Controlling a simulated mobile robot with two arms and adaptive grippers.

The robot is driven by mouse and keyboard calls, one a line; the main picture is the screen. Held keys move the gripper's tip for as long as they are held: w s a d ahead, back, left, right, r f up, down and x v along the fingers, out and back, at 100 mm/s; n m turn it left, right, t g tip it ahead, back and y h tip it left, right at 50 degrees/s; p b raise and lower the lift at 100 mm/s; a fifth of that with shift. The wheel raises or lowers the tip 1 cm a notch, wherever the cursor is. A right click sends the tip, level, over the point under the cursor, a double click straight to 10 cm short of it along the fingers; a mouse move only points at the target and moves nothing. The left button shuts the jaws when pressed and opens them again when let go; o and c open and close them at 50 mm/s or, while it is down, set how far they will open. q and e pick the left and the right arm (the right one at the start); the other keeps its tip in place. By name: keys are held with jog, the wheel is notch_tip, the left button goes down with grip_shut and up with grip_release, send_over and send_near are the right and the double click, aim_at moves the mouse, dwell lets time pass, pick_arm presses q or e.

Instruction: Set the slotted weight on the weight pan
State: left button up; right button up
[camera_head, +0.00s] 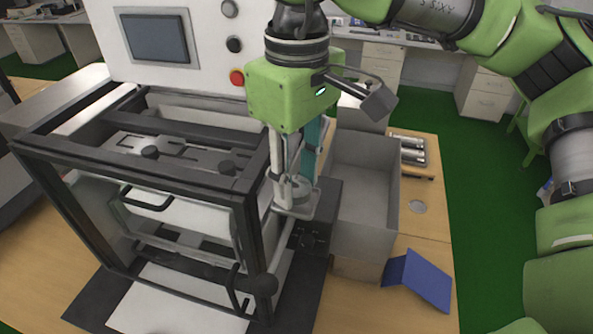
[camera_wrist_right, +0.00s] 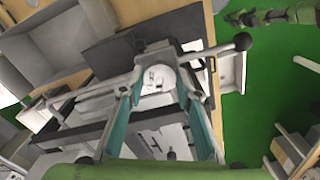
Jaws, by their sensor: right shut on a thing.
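My right gripper (camera_head: 293,188) points down beside the front frame of the test machine, its fingers shut on the slotted weight (camera_head: 299,191), a small grey metal disc. The slotted weight also shows between the fingertips in the right wrist view (camera_wrist_right: 157,80), where my right gripper (camera_wrist_right: 161,76) reaches in from below. The weight pan (camera_head: 296,209) looks like a light grey plate directly under the weight. The fingers hide part of both, and I cannot tell whether the weight touches the pan. My left gripper is not in view.
A grey open bin (camera_head: 365,185) is close on the right. A blue folder (camera_head: 428,280) and a round grey disc (camera_head: 417,206) lie on the wooden table.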

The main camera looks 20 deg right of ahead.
jog(key=shift+f, duration=0.1)
jog(key=o, duration=1.3)
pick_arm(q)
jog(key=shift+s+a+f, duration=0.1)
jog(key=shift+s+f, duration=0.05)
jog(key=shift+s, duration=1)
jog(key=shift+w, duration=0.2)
pick_arm(e)
notch_tip(320, 180, up, 12)
